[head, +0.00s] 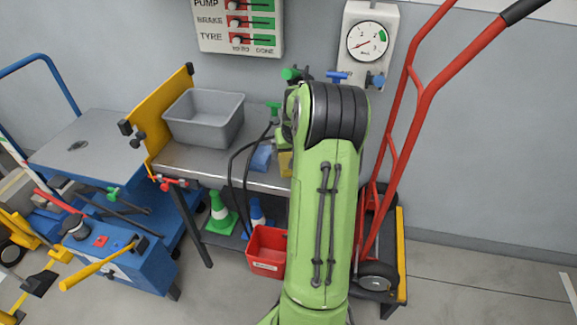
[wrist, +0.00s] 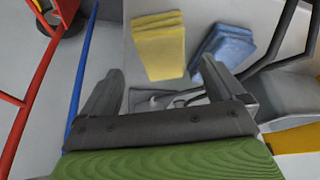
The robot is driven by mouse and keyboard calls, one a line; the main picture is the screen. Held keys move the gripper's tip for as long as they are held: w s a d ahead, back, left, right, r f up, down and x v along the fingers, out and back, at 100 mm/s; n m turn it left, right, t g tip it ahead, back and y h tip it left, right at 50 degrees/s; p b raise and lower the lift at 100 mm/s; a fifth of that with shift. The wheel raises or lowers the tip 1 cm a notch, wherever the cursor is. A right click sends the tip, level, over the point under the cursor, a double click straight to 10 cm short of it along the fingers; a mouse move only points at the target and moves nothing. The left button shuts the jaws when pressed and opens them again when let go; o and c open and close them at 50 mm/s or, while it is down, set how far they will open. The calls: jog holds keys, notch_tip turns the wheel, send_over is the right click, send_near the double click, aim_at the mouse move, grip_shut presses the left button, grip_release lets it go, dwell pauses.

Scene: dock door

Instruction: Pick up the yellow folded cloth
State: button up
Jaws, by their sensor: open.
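The yellow folded cloth (wrist: 158,40) lies on the grey bench top (wrist: 198,14) in the wrist view, beyond and roughly in line with the gap between my fingers. In the head view only a sliver of the cloth (head: 285,164) shows beside my arm, which hides the rest. My gripper (wrist: 161,70) is open, with nothing between its fingers. The cloth's near edge appears close to fingertip level in the picture; I cannot tell the height between them.
A blue folded cloth (wrist: 227,46) lies just right of the yellow one. A grey bin (head: 204,122) and a yellow panel (head: 166,115) stand farther left on the bench in the head view. A red hand truck (head: 417,110) stands right of my arm.

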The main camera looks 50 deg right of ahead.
jog(key=b+x, duration=0.1)
jog(key=x, duration=0.4)
jog(key=shift+w+a+f+b, duration=0.1)
jog(key=shift+w+b, duration=0.1)
jog(key=shift+b, duration=0.2)
jog(key=c, duration=1.2)
notch_tip(320, 180, up, 10)
jog(key=p, duration=0.3)
jog(key=shift+p, duration=0.35)
jog(key=shift+c, duration=0.2)
